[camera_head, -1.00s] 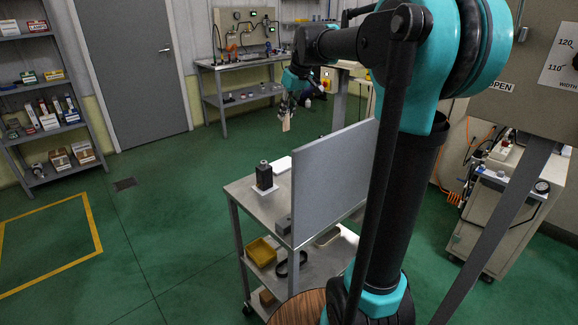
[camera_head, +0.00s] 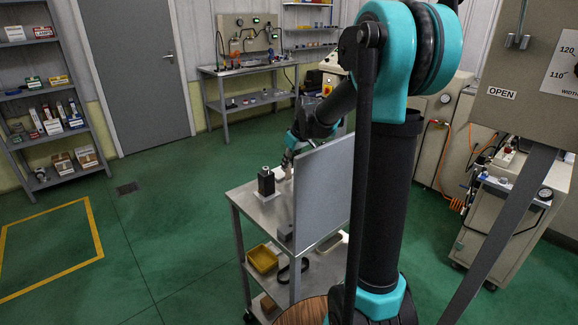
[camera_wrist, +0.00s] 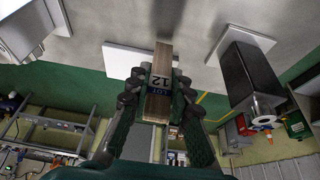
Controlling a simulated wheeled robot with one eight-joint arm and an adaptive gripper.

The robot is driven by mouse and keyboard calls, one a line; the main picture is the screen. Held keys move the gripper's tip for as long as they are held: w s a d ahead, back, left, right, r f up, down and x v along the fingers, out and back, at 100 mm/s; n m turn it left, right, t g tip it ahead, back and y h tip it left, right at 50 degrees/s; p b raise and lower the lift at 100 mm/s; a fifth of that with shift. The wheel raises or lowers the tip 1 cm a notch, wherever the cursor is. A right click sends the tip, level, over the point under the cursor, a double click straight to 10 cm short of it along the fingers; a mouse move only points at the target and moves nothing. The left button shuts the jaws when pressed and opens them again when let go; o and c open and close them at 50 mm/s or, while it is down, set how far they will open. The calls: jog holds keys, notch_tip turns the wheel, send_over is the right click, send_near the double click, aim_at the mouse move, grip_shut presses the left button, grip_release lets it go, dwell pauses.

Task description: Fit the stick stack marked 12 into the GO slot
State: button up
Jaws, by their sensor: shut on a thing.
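My gripper (camera_wrist: 158,100) is shut on the stick stack (camera_wrist: 162,62), a pale wooden bundle with a blue and white label marked LOT 12. In the wrist view the stack sits between both fingers, in front of a white plate (camera_wrist: 121,62). I cannot tell whether it touches the plate. In the head view my gripper (camera_head: 290,158) is low over the cart top, beside the upright grey panel (camera_head: 325,185); the stack is hard to make out there. No slot marked GO can be read in either view.
A dark block (camera_head: 266,181) stands on the cart top (camera_head: 245,192); in the wrist view it is a dark post (camera_wrist: 250,75) to the right of the stack. A grey fixture (camera_wrist: 32,28) is at the wrist view's upper left. A yellow bin (camera_head: 262,258) is on the lower shelf.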

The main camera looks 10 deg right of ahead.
jog(key=shift+f, duration=0.35)
jog(key=o, duration=0.8)
